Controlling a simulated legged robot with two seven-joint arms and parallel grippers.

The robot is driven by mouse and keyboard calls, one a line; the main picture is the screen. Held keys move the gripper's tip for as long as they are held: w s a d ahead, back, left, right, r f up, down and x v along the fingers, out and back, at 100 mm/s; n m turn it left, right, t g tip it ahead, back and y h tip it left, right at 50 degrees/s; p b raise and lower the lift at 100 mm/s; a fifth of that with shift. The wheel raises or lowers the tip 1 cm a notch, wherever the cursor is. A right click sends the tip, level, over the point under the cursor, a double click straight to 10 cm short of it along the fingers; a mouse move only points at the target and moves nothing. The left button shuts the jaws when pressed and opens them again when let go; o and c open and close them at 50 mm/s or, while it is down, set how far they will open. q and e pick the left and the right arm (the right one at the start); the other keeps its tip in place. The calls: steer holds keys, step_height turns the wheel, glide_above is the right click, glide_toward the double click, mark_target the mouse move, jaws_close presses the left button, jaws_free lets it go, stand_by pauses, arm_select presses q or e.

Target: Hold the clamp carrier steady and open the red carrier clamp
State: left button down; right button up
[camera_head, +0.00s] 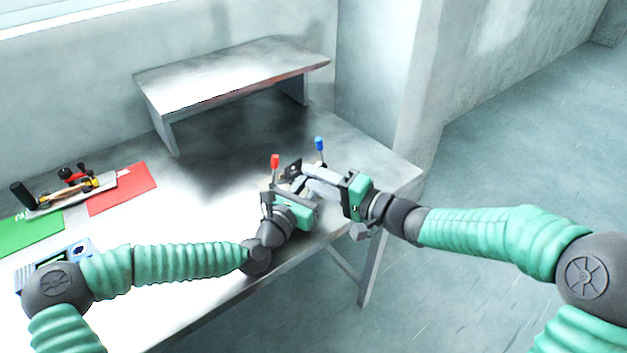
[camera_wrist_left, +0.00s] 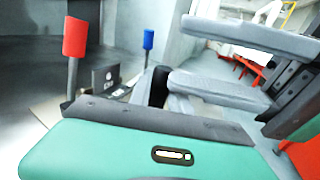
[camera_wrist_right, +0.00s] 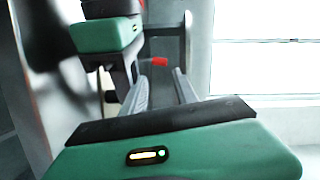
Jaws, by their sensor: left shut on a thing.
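The red carrier clamp shows as an upright red-tipped lever (camera_head: 275,160) near the table's right end; it stands tall in the left wrist view (camera_wrist_left: 75,38). A blue-tipped lever (camera_head: 319,144) stands to its right. Between them is the dark block of the clamp carrier (camera_head: 292,169), mostly hidden by my grippers. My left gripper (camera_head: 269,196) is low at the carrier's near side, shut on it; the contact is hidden. My right gripper (camera_head: 300,178) reaches in from the right, its fingers apart. In the right wrist view the red tip (camera_wrist_right: 159,62) shows beyond the finger gap, apart from the fingers.
A raised metal shelf (camera_head: 230,75) stands at the back of the table. At the left lie a red mat (camera_head: 125,190), a green mat (camera_head: 30,232), a small assembly (camera_head: 75,185) and a blue device (camera_head: 70,252). The table's middle is clear; its right edge is close.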

steer(key=shift+w+r, duration=0.2)
steer(key=shift+r, duration=0.15)
steer(key=shift+c, duration=1.1)
steer(key=d, duration=0.1)
steer(key=d+g, duration=0.1)
steer(key=y, duration=0.1)
steer(key=shift+w+d+r+n, duration=0.3)
steer(key=shift+w+d+r, duration=0.05)
steer(key=shift+d+r, duration=0.05)
jaws_close()
steer(key=d+g, duration=0.1)
steer(key=d, duration=0.1)
steer(key=s+d+g, duration=0.1)
steer(key=d+g, duration=0.1)
steer(key=shift+s+d, duration=0.1)
steer(key=shift+s, duration=0.05)
steer(key=x, duration=1.3)
steer(key=shift+r, duration=0.15)
steer(key=shift+w+a+r, duration=0.1)
steer(key=shift+w+a, duration=0.1)
steer(key=shift+a, duration=0.3)
